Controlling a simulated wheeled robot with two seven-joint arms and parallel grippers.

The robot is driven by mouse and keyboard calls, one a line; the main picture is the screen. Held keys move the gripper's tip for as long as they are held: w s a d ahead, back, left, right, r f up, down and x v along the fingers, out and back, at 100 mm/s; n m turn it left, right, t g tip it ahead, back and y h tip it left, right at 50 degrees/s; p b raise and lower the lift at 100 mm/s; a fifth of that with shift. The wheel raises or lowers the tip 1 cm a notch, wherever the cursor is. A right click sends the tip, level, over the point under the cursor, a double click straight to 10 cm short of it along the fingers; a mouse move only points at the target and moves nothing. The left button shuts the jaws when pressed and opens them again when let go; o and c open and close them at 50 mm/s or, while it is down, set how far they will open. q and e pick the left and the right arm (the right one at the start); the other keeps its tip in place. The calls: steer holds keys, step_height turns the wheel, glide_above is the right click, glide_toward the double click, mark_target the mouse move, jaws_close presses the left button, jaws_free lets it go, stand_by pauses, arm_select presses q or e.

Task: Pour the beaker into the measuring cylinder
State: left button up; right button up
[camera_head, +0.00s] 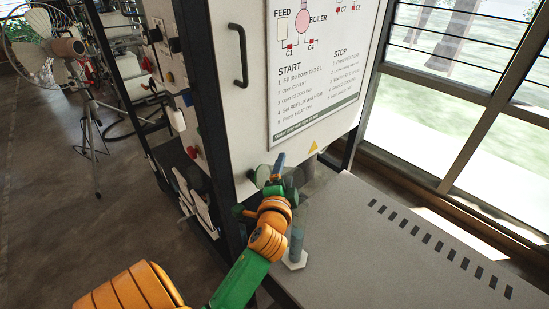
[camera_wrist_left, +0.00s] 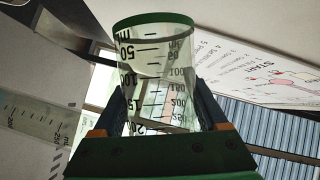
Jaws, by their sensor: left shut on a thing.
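My left gripper (camera_head: 279,166) is shut on the beaker, above the near left corner of the bench. The beaker (camera_wrist_left: 155,65) is clear, with a green rim and black marks; it fills the middle of the left wrist view, between the fingers. In the head view the gripper hides much of it. The measuring cylinder (camera_head: 297,240) stands upright on a white six-sided foot, below and slightly right of the gripper, partly behind my arm. A clear graduated wall, likely the cylinder (camera_wrist_left: 38,118), shows at the left of the wrist view. I cannot tell the liquid level in either.
The grey bench (camera_head: 385,245) has a row of dark slots and much clear room to the right. A white panel with a black handle (camera_head: 239,56) and an instruction board (camera_head: 322,70) rises close behind the gripper. A fan (camera_head: 55,50) on a tripod stands far left.

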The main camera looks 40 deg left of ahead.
mark_target(263, 165)
arm_select(q)
steer(key=n+p, duration=0.1)
steer(key=f+n+h+p, duration=0.1)
steer(key=n, duration=0.1)
steer(key=shift+a+f+g, duration=0.15)
steer(key=shift+f+g, duration=0.05)
steer(key=shift+g, duration=0.2)
steer(key=shift+a+f+n+h, duration=0.1)
steer(key=shift+f+n+h, duration=0.2)
steer(key=shift+f+h, duration=0.2)
steer(key=shift+s+a+r, duration=0.1)
steer(key=shift+a+r, duration=0.1)
steer(key=shift+r, duration=0.1)
steer(key=a+n, duration=0.1)
steer(key=a+r+n+h, duration=0.1)
steer(key=a, duration=0.1)
steer(key=s+a+r+n+h, duration=0.1)
steer(key=shift+a+r, duration=0.2)
steer(key=shift+a, duration=0.15)
steer(key=shift+d, duration=0.1)
arm_select(e)
step_height(263, 165, up, 4)
steer(key=shift+f, duration=0.2)
